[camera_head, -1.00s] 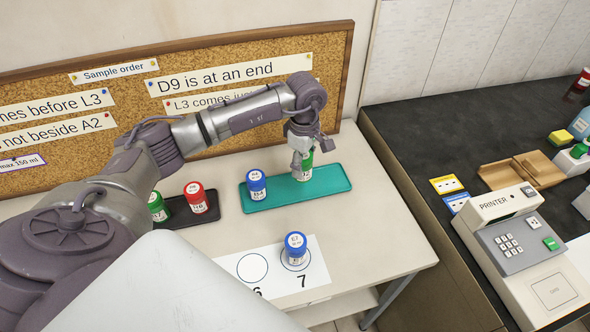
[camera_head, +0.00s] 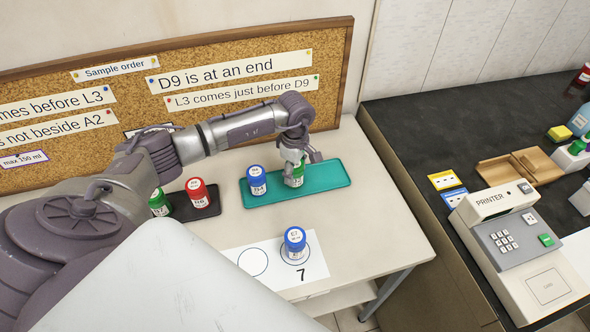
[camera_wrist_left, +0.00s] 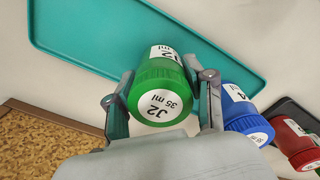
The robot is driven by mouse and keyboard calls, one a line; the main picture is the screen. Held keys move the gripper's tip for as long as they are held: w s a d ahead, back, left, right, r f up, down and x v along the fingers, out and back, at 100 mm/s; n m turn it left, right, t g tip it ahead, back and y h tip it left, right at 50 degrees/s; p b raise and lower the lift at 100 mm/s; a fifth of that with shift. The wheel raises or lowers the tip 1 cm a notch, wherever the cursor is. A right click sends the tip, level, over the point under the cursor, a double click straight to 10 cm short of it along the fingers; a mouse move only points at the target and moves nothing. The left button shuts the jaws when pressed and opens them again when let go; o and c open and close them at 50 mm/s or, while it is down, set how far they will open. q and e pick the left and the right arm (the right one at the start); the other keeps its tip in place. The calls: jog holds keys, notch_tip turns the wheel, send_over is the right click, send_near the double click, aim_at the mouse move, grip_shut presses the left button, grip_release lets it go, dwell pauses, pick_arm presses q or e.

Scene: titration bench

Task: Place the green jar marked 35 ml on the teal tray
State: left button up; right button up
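The green jar marked J2, 35 ml (camera_head: 298,178) stands upright on the teal tray (camera_head: 327,180), right of a blue jar. In the left wrist view the green jar's lid (camera_wrist_left: 160,100) faces me, and its label reads J2, 35 ml. My left gripper (camera_head: 301,163) is at this jar from above. Its fingers (camera_wrist_left: 158,88) stand on either side of the jar and look spread, with slight gaps beside it. The teal tray also shows behind the jar in the left wrist view (camera_wrist_left: 90,35). My right gripper is not in view.
A blue jar (camera_head: 257,180) stands on the tray's left part. A dark tray (camera_head: 180,212) holds a red jar (camera_head: 197,192) and another green jar (camera_head: 159,203). A blue jar (camera_head: 295,241) stands on circle 7 of the white sheet (camera_head: 270,285). The corkboard (camera_head: 225,130) rises behind.

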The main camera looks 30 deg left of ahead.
pick_arm(q)
jog(key=o, duration=0.3)
jog(key=shift+r, duration=0.1)
jog(key=shift+r, duration=0.25)
notch_tip(320, 180, up, 10)
jog(key=shift+r+b, duration=0.2)
jog(key=shift+b, duration=1.05)
jog(key=shift+r, duration=0.65)
